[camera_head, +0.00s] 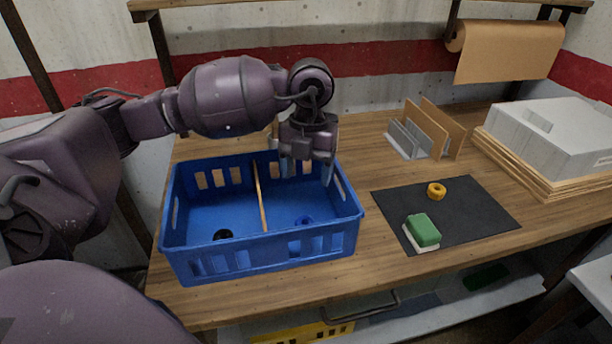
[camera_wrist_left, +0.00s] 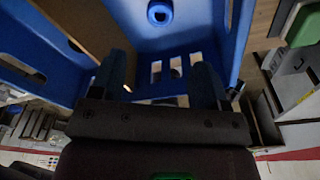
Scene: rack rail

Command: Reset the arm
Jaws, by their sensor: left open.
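My left gripper (camera_head: 307,170) is open, pointing down over the right compartment of the blue crate (camera_head: 190,265), near its back wall. In the left wrist view its two fingers (camera_wrist_left: 165,78) are spread apart with nothing between them. A blue ring (camera_head: 304,221) lies on the floor of the right compartment; it also shows in the left wrist view (camera_wrist_left: 160,13), clear of the fingers. A black ring (camera_head: 223,234) lies in the left compartment. A wooden divider (camera_head: 259,195) separates the two compartments. My right gripper is not in view.
Right of the crate, a black mat (camera_head: 470,212) holds a yellow ring (camera_head: 436,190) and a green-and-white block (camera_head: 422,231). A rack with upright boards (camera_head: 425,130) stands behind. A grey box on stacked boards (camera_head: 550,135) is at the right. Bare tabletop surrounds the mat.

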